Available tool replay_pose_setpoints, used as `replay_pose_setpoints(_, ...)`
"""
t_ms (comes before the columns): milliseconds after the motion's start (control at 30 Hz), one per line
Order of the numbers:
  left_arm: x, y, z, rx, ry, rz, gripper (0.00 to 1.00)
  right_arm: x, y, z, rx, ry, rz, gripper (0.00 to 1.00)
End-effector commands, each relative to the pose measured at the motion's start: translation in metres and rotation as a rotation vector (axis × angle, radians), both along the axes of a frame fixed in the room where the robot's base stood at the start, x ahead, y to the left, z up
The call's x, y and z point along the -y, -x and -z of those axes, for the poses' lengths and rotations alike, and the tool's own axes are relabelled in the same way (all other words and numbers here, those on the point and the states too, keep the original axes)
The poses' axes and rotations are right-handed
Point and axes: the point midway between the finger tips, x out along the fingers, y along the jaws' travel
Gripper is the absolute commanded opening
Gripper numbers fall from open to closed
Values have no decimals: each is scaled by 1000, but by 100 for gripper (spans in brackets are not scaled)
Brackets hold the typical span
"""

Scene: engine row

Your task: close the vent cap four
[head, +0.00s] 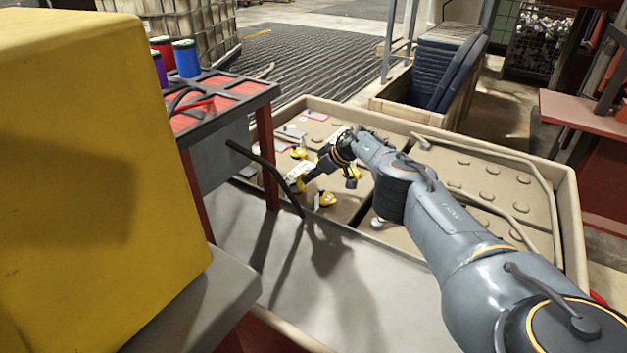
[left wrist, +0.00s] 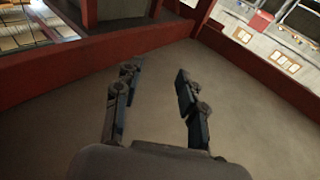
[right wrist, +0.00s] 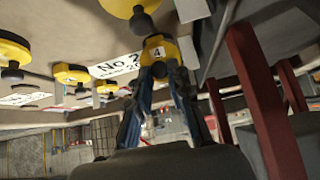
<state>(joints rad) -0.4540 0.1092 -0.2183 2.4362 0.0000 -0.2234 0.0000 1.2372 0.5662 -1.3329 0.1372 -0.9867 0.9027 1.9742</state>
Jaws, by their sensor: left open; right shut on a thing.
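Vent cap four (right wrist: 158,48) is yellow with a "4" label; in the right wrist view it sits right at my fingertips. My right gripper (right wrist: 164,72) is shut on it; the fingers cover its lower part, so how far the cap is closed cannot be told. Other yellow caps show in the right wrist view (right wrist: 70,73) and the head view (head: 327,199). My left gripper (left wrist: 155,105) is open and empty over a bare grey surface.
A dark rod (head: 265,163) and a red-legged stand (head: 230,137) with spools stand left of the caps. A large yellow block (head: 90,170) fills the left of the head view. A white "No 2" plate (right wrist: 115,65) lies near the caps.

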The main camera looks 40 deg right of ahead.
Motion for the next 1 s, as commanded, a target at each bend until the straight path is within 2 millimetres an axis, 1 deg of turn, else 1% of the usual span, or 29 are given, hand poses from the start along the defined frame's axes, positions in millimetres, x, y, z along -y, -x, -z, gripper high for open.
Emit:
replay_pose_setpoints(33, 1, 1, -6, 50, 14, 3, 41, -4, -1, 3, -9, 1, -6, 0)
replay_pose_setpoints(100, 2, 4, -18, 111, 31, 7, 41, -5, -2, 2, -18, 6, -6, 0)
replay_pose_setpoints(233, 3, 8, -31, 183, 50, 11, 41, -5, -2, 0, -30, 10, -3, 0)
replay_pose_setpoints(367, 3, 9, -36, 204, 56, 12, 41, -5, -2, -1, -32, 11, -2, 0)
replay_pose_setpoints(600, 3, 9, -36, 203, 55, 12, 41, -4, -2, -1, -31, 11, -2, 0)
replay_pose_setpoints(633, 3, 9, -36, 202, 55, 12, 41, -4, -2, -1, -31, 11, -2, 25)
replay_pose_setpoints(667, 3, 9, -36, 202, 55, 12, 41, -4, -2, -1, -31, 11, -2, 30)
replay_pose_setpoints(933, 3, 9, -36, 201, 55, 12, 41, -2, -2, -2, -30, 13, 1, 29)
replay_pose_setpoints(1000, 3, 7, -34, 188, 52, 11, 41, -2, -2, -6, -30, 14, 2, 29)
